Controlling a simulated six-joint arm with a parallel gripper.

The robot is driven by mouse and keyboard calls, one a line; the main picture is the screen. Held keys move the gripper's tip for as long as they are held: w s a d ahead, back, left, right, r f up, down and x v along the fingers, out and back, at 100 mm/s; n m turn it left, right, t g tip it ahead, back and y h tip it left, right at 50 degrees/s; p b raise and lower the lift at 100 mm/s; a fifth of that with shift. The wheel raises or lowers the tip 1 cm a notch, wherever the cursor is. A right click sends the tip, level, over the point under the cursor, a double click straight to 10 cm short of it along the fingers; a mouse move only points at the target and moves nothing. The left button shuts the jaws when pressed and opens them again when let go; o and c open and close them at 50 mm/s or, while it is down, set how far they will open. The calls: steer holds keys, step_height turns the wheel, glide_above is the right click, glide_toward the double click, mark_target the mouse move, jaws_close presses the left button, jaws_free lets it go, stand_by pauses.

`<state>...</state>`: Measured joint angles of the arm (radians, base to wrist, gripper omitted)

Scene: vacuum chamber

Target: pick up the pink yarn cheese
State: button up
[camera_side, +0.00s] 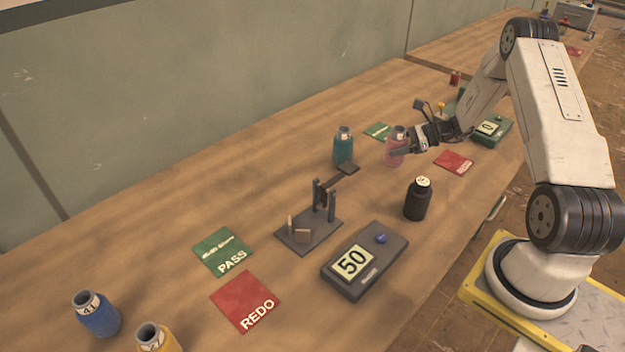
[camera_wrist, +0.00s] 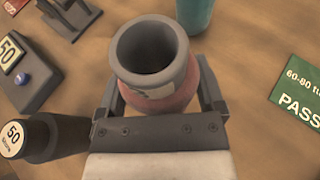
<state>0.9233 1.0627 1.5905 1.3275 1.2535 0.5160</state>
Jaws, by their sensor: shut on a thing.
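The pink yarn cheese (camera_side: 394,147) is a pink cone-like spool with a grey hollow top, upright on the right part of the table. It also shows from above in the wrist view (camera_wrist: 172,103), where its open grey rim is largest. My gripper (camera_side: 400,146) reaches it from the right and is shut on it, with a finger on each side. Its fingers also show in the wrist view (camera_wrist: 160,98). Whether the base of the cheese touches the table cannot be told.
A teal cheese (camera_side: 343,149) stands just left of the pink one. A black weight (camera_side: 417,201) stands nearer the front. A grey balance (camera_side: 310,228), a display box reading 50 (camera_side: 365,262), green PASS (camera_side: 222,251) and red REDO (camera_side: 245,301) cards, and blue (camera_side: 97,316) and yellow (camera_side: 156,340) cheeses lie leftward.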

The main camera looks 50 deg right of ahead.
steer(key=s+a+r, duration=0.6)
steer(key=s+r, duration=0.2)
steer(key=s, duration=0.3)
steer(key=shift+s+r, duration=0.2)
steer(key=shift+r, duration=0.1)
stand_by(0.4)
